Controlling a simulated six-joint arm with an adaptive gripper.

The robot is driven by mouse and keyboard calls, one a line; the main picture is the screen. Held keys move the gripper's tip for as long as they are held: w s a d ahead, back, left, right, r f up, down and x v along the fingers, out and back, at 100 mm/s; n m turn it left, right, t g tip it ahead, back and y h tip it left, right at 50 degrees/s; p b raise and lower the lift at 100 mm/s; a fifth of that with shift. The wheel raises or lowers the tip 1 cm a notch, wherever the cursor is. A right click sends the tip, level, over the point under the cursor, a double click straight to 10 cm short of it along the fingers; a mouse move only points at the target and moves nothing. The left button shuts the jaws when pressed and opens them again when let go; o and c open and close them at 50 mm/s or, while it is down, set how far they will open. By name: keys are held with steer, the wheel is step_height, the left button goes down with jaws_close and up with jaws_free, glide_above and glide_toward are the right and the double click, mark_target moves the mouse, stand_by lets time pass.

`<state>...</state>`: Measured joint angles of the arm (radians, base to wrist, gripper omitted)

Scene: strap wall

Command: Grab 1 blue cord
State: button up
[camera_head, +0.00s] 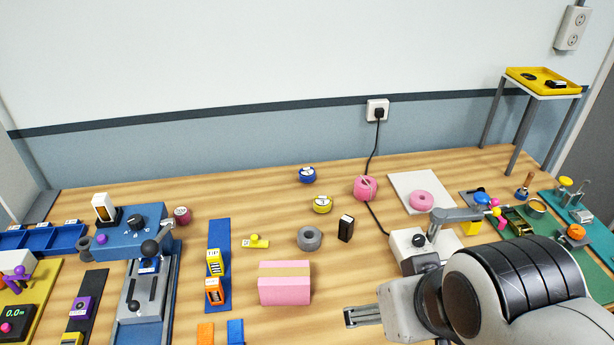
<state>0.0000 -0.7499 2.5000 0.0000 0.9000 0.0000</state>
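A small blue round coil (307,176) with a white patch on top lies near the back middle of the wooden table; it looks like the blue cord, though its strands are too small to make out. My gripper (348,317) is at the front, right of centre, pointing left. It is well in front of the blue coil and apart from it. Nothing shows between its fingers; their spacing is unclear from this angle.
A yellow coil (322,205), a grey ring (310,239), a black block (346,228) and a pink box (284,284) lie between my gripper and the blue coil. A pink roll (365,188) is to its right. The table left of the blue coil is clear.

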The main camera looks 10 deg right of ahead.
steer(key=shift+c, duration=0.3)
steer(key=c, duration=0.3)
steer(key=shift+c, duration=0.2)
steer(key=w+d+r+t+h, duration=0.1)
steer(key=w+d+r+t, duration=0.15)
steer(key=w, duration=0.95)
steer(key=w+d+r+t, duration=0.1)
steer(key=w+d, duration=0.2)
steer(key=w, duration=0.9)
steer(key=w+d+r+t+h, duration=0.1)
steer(key=w+d+r+t, duration=0.1)
steer(key=w, duration=1)
steer(key=w+a+f+n+t+y, duration=0.1)
steer(key=w+f, duration=0.2)
steer(key=w, duration=0.4)
steer(key=w+a+f+n+t+y, duration=0.1)
steer(key=w+f+y, duration=0.1)
steer(key=w+f, duration=0.3)
steer(key=w+a+f+n+y, duration=0.2)
steer(key=w+a+f+y, duration=0.2)
steer(key=w+f, duration=0.4)
step_height(320, 180, down, 3)
steer(key=shift+n+g, duration=0.4)
steer(key=shift+g, duration=0.05)
